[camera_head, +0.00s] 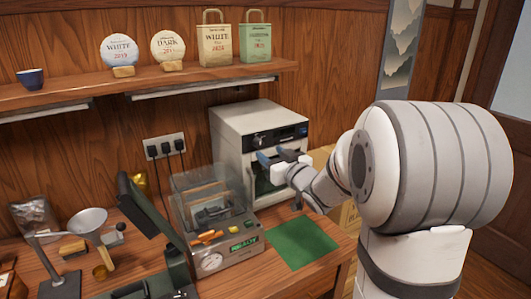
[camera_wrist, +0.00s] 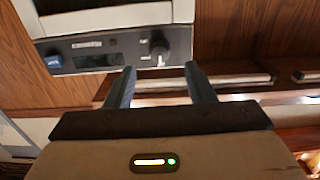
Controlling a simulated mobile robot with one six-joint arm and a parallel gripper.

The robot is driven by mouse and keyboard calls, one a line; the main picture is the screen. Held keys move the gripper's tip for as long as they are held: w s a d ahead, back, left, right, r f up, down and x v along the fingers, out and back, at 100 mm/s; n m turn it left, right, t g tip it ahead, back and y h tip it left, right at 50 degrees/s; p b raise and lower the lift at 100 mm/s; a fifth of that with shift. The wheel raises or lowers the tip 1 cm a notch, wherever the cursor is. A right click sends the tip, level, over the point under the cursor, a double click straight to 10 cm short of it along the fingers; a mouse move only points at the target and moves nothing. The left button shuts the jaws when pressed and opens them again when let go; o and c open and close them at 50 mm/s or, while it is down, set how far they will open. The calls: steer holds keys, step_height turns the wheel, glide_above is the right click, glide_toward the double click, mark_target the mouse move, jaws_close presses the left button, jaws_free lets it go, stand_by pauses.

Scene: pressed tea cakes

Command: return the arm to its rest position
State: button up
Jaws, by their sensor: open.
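My gripper (camera_head: 280,157) is in front of the white box-shaped machine (camera_head: 231,121), at the height of the machine's front opening. In the wrist view my gripper (camera_wrist: 160,72) shows two dark fingers spread apart with nothing between them. The machine also shows in the wrist view (camera_wrist: 120,17), with a control panel (camera_wrist: 110,50) that has a blue button, a small display and a black knob. My arm reaches in from the right in the head view and covers part of the scene behind it. I cannot tell whether the fingers touch the machine.
A clear-lidded device (camera_head: 213,224) with a green READY display stands left of a green mat (camera_head: 302,243), which is bare. A funnel on a stand (camera_head: 89,220) is at the left. The shelf (camera_head: 160,82) holds a cup, two round cakes and two bags.

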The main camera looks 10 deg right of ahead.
steer(key=shift+v, duration=1.15)
steer(key=s+a+f+m+g+h, duration=0.1)
steer(key=s+f+g+h, duration=0.1)
steer(key=s, duration=0.8)
steer(key=s+f+m+g+h, duration=0.1)
steer(key=s+f+g, duration=0.4)
steer(key=s, duration=0.5)
steer(key=s+a+f+m+g+h, duration=0.1)
steer(key=s+f+g+h, duration=0.1)
steer(key=s+g, duration=0.5)
steer(key=s+f, duration=0.1)
steer(key=s, duration=0.2)
steer(key=shift+a+f+m+h, duration=0.2)
steer(key=shift+a+m+h, duration=0.1)
steer(key=shift+a+m, duration=0.1)
